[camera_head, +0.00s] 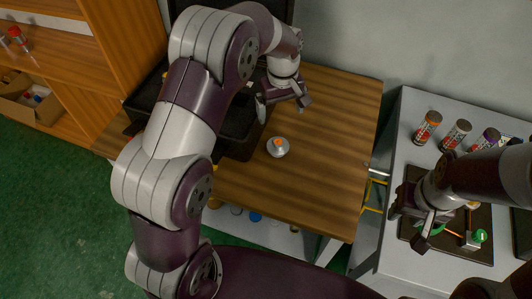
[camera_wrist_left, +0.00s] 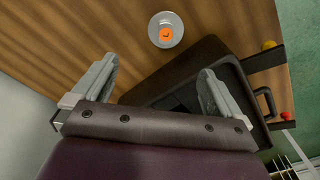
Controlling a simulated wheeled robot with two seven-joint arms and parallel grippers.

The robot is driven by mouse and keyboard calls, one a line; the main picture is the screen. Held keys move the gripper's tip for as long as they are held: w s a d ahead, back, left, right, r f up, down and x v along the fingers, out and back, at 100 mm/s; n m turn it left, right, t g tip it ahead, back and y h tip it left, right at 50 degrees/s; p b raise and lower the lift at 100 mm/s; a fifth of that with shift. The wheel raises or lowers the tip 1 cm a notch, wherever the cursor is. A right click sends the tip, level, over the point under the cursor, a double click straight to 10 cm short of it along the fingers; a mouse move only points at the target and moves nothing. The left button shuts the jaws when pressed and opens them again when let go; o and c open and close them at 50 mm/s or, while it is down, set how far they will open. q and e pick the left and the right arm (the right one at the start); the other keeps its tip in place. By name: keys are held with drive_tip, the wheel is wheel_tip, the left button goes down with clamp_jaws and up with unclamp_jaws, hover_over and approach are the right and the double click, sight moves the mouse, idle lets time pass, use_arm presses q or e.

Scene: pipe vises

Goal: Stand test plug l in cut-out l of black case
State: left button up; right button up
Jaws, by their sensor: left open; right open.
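A round silver-grey plug (camera_head: 278,149) with an orange top stands on the wooden table, apart from the black case; it also shows in the left wrist view (camera_wrist_left: 166,42). The black case (camera_head: 240,120) is largely hidden behind my left arm in the head view. Its rim and part of its dark inside show in the left wrist view (camera_wrist_left: 207,50); I cannot make out the cut-outs. My left gripper (camera_head: 284,98) is open and empty above the table, beyond the plug and beside the case. My right gripper (camera_head: 418,227) is open over the grey bench at right.
The wooden table (camera_head: 320,180) is clear right of the plug. The grey bench (camera_head: 425,102) holds several labelled cylinders (camera_head: 457,134) and a dark tray (camera_head: 470,248) under my right gripper. A wooden shelf (camera_head: 60,60) with a cardboard box (camera_head: 35,108) stands at left.

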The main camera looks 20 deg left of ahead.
sight(278, 142)
use_arm(q)
drive_tip(key=shift+n, duration=0.6)
drive_tip(key=f+p, duration=0.1)
drive_tip(key=f, duration=0.3)
drive_tip(key=f+p, duration=0.1)
drive_tip(key=f, duration=0.3)
drive_tip(key=s+f+p, duration=0.1)
drive_tip(key=f, duration=0.3)
drive_tip(key=shift+f, duration=0.4)
drive_tip(key=c, duration=1.4)
drive_tip(key=shift+o, duration=0.2)
drive_tip(key=shift+r, duration=0.15)
